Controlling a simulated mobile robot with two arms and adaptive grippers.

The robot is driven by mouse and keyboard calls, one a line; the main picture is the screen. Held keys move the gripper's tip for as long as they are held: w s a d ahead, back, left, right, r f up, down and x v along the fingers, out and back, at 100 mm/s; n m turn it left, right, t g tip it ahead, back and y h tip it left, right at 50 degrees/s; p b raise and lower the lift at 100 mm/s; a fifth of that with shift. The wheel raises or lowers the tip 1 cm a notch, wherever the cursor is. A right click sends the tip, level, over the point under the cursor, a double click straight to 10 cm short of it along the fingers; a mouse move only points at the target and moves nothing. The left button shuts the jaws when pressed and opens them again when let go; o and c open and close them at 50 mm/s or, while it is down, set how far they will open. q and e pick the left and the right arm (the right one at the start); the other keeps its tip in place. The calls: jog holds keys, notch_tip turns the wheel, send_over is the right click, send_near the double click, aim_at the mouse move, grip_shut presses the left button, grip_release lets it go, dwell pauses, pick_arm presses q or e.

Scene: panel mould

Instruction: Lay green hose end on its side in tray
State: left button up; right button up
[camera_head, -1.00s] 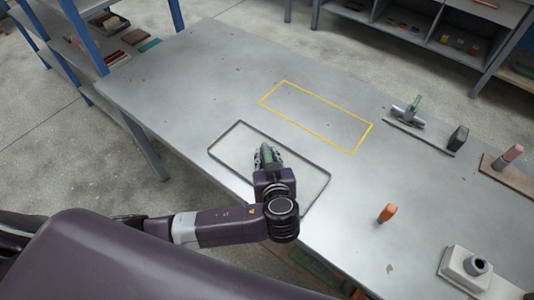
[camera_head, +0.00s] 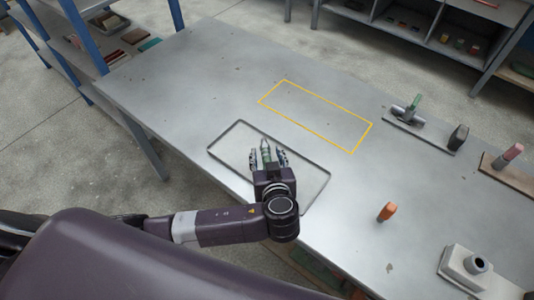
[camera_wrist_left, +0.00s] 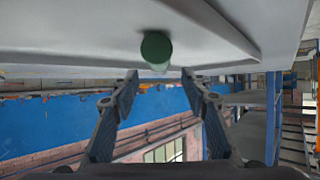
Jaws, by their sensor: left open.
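The green hose end (camera_head: 265,148) lies in the shallow grey tray (camera_head: 232,131), between the fingers of my left gripper (camera_head: 267,157). In the left wrist view the round green end of the hose end (camera_wrist_left: 156,48) faces the camera, against the pale tray floor (camera_wrist_left: 90,30). My left gripper (camera_wrist_left: 160,80) is open there, its two fingers apart and the hose end free of both. My right gripper is not in view.
A yellow rectangle (camera_head: 315,116) is marked on the grey table (camera_head: 200,75) beyond the tray. An orange piece (camera_head: 387,211) stands right of the tray. A light block with a dark ring (camera_head: 466,270) sits front right. Several tools stand at the right, on holders such as a grey plate (camera_head: 420,132).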

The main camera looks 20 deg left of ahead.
pick_arm(q)
jog(key=v, duration=1.2)
